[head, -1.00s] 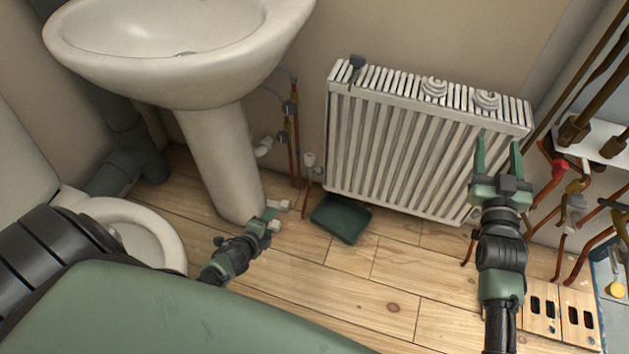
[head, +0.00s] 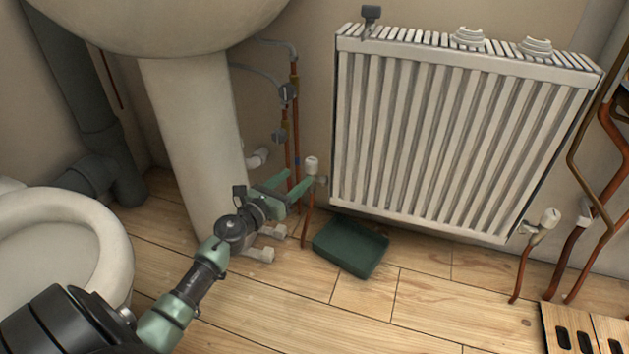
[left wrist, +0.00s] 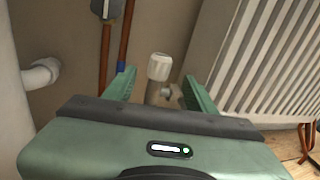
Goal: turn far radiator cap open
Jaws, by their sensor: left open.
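My left gripper (head: 300,178) is low beside the basin pedestal, open, with its fingers pointing at the radiator's lower left corner. A white radiator cap (head: 311,165) stands upright on the valve there, just beyond the fingertips. In the left wrist view this cap (left wrist: 160,66) shows between and beyond the two open green fingers, and its lower part is partly hidden behind the gripper body. A second white cap (head: 549,218) sits at the radiator's lower right corner, well away from the gripper. My right gripper is out of view.
The white radiator (head: 440,130) stands against the wall. Copper pipes (head: 295,120) rise just behind my left gripper. The basin pedestal (head: 195,140) is close on its left. A dark green tray (head: 350,247) lies on the floor below. Open floor lies in front.

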